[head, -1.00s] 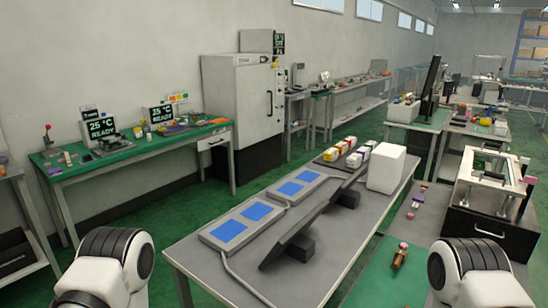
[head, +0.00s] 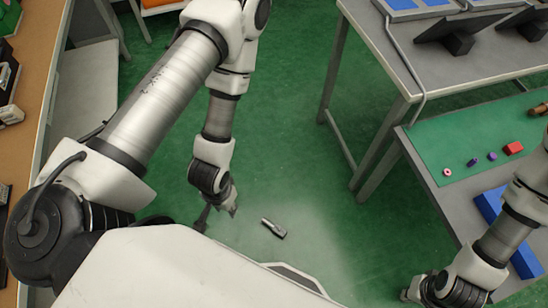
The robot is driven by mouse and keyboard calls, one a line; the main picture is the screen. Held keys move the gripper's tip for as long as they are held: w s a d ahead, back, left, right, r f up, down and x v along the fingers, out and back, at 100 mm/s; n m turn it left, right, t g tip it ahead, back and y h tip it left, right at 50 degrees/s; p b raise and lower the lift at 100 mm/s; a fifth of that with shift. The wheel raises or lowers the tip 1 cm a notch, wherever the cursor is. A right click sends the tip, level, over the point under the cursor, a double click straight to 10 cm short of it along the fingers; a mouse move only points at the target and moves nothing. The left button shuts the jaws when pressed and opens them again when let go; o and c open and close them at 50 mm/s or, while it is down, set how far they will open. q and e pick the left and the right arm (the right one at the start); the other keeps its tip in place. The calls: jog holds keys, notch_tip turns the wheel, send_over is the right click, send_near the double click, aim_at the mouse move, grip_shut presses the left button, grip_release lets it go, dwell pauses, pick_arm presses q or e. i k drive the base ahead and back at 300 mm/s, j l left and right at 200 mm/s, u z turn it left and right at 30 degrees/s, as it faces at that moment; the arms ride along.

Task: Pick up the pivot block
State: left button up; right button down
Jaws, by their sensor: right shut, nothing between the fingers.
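My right gripper (head: 408,295), low at the right, is shut and empty, well below and apart from the blocks. My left gripper (head: 217,214) hangs over the green floor, far left of the table. Its fingers are small and dark, so its opening is unclear.
A small silver and dark part (head: 273,228) lies on the floor right of my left gripper. Table legs stand between my arms.

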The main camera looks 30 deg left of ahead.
aim_at(279, 231)
jog(key=k+u, duration=0.45)
jog(key=k, duration=0.45)
jog(key=u, duration=0.15)
jog(key=i+l+u, duration=0.15)
jog(key=u, duration=0.25)
jog(key=i+l+u, duration=0.1)
jog(key=l+u, duration=0.35)
jog(key=i+l+u, duration=0.1)
jog(key=l+u, duration=0.5)
jog(key=l, duration=1.2)
